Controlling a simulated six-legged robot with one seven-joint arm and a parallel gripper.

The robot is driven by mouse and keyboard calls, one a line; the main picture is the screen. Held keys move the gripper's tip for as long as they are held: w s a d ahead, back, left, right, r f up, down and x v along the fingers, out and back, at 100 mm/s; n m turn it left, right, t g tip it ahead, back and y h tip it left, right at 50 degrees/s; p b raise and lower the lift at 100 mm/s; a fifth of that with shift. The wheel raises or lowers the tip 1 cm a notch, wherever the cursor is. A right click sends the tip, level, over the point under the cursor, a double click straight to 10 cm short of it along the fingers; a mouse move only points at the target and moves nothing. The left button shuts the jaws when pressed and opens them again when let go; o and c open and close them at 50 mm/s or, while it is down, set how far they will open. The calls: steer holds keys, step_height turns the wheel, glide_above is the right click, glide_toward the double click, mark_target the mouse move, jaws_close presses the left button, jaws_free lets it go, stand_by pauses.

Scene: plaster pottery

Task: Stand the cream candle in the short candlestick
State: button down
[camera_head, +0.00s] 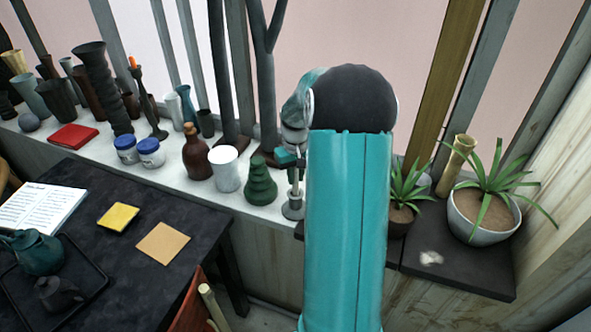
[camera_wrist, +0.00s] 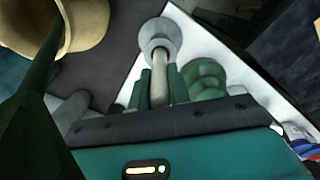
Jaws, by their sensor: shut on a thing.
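My gripper (camera_wrist: 159,82) shows in the wrist view, its two green fingers closed on a pale upright shaft, which looks like the cream candle (camera_wrist: 158,94). In the wrist view the shaft lines up with a grey candlestick (camera_wrist: 159,38) with a round, flared foot. Whether the candle's end is inside the candlestick cannot be told. In the head view my gripper (camera_head: 289,158) is directly above the short grey candlestick (camera_head: 293,207), which stands upright on the white ledge.
A green ribbed vase (camera_head: 260,184) stands close to the candlestick's left, with a white cup (camera_head: 226,170) and a brown bottle (camera_head: 196,155) further left. A dark candlestick with an orange candle (camera_head: 134,64) stands farther along. Potted plants (camera_head: 478,228) are on the right.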

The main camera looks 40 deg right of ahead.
mark_target(295, 195)
steer(key=shift+f, duration=1.9)
steer(key=c, duration=1.2)
jaws_free()
steer(key=shift+c, duration=0.2)
step_height(295, 195, up, 14)
steer(key=shift+f, duration=0.1)
